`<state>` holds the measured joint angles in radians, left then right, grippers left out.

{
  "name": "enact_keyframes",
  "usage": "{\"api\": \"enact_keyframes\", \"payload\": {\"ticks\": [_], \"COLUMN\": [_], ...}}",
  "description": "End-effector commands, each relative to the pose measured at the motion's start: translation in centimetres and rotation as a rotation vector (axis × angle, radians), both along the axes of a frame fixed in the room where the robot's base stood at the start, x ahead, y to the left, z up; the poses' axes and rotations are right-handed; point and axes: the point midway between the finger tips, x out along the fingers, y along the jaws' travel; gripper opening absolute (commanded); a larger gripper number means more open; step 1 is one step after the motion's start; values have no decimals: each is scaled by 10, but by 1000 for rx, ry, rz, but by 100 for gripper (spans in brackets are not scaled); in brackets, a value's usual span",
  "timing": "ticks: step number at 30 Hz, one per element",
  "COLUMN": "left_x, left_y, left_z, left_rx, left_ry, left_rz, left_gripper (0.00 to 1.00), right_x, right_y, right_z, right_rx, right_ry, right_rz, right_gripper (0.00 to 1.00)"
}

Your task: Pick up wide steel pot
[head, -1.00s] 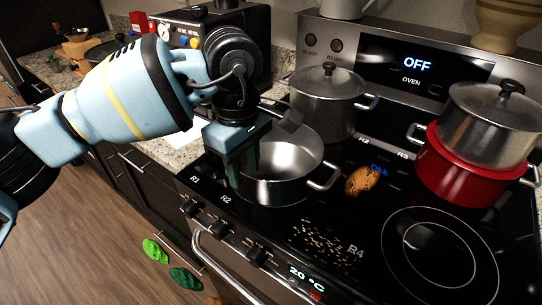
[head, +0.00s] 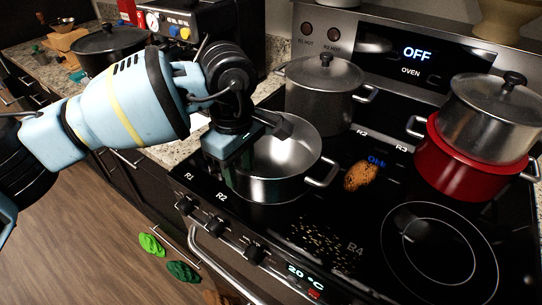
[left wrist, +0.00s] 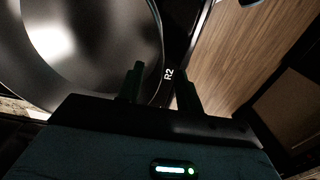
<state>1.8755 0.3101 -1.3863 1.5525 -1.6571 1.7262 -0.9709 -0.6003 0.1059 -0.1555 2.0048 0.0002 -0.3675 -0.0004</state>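The wide steel pot (head: 285,185) stands without a lid on the front left of the black cooktop, with a loop handle (head: 323,173) on its right. My left gripper (head: 229,165) points down at the pot's left rim and partly covers that side. In the left wrist view, the two dark fingers (left wrist: 160,82) are apart. One finger overlaps the pot's interior (left wrist: 85,45) and the other is outside the pot, beside the R2 mark. I cannot tell whether either finger touches the pot. My right gripper is not in view.
A lidded steel pot (head: 322,98) stands close behind. A red pot (head: 455,168) with a lidded steel pot (head: 490,122) stacked on it stands at the right. A brown oval item (head: 361,176) and scattered crumbs (head: 318,238) lie on the cooktop. The front right burner (head: 439,250) is clear.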

Motion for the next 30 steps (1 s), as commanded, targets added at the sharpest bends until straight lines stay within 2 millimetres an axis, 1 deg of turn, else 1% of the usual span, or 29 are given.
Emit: {"api": "enact_keyframes", "payload": {"ticks": [3,7,9,14,15,17,23,30], "left_x": [2,2,3,3,3,3,3,3], "left_y": [0,0,0,0,0,0,0,0], "left_z": [-17,-33,-37,-38,-38,-38,-37,-38], "left_rx": [2,1,1,1,1,1,1,2], "left_ry": [2,2,1,1,1,1,1,2], "left_rz": [0,1,1,2,2,2,2,2], "left_gripper": [36,36,36,36,34,27,0,0], "right_x": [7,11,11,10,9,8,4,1], "right_y": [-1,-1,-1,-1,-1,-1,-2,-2], "right_z": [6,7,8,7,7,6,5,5], "right_rx": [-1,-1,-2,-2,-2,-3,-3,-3], "right_ry": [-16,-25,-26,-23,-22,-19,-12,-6], "right_rz": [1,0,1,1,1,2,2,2], "right_gripper": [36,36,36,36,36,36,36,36]}}
